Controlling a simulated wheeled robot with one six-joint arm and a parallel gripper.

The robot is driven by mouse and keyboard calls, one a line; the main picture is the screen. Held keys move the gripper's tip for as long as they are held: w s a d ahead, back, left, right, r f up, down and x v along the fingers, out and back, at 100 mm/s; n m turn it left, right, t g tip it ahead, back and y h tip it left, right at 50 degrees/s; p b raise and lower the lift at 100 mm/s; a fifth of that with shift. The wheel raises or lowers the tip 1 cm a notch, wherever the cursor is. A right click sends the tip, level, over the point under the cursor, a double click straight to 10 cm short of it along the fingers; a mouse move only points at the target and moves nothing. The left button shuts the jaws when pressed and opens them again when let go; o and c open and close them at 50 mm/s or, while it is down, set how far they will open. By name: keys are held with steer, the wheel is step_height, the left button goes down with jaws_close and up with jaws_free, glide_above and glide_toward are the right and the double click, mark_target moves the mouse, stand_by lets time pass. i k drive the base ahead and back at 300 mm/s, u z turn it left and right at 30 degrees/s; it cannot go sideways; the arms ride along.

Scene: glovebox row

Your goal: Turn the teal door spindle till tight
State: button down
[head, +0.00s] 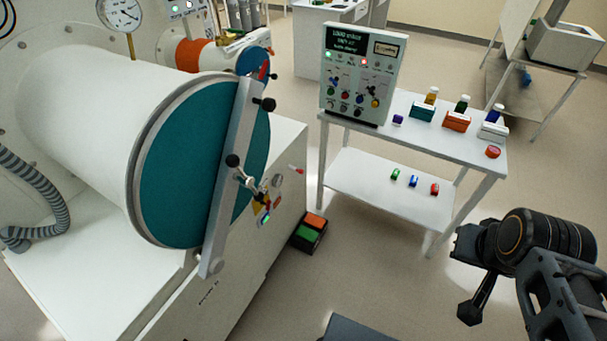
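The round teal door (185,165) closes the end of the large white cylinder at the left. A grey bar (232,170) runs slantwise across its face, with a black knob near the top. The spindle (250,184) stands out from the middle of the bar, with a metal cross handle and a black knob at its upper left end. How tight it is cannot be told. My gripper (472,312) is at the lower right, well apart from the door and spindle. Its fingers are dark and too unclear to show whether they are open.
A control box (362,75) stands on a white two-shelf cart (405,190) with bottles and small blocks. A foot pedal (309,233) with orange and green pads is on the floor beside the cabinet. A ribbed hose (45,190) hangs at left. Floor between cabinet and cart is mostly clear.

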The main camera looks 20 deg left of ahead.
mark_target(247, 181)
steer(key=z, duration=0.25)
steer(key=i, duration=0.5)
steer(key=u, duration=2.85)
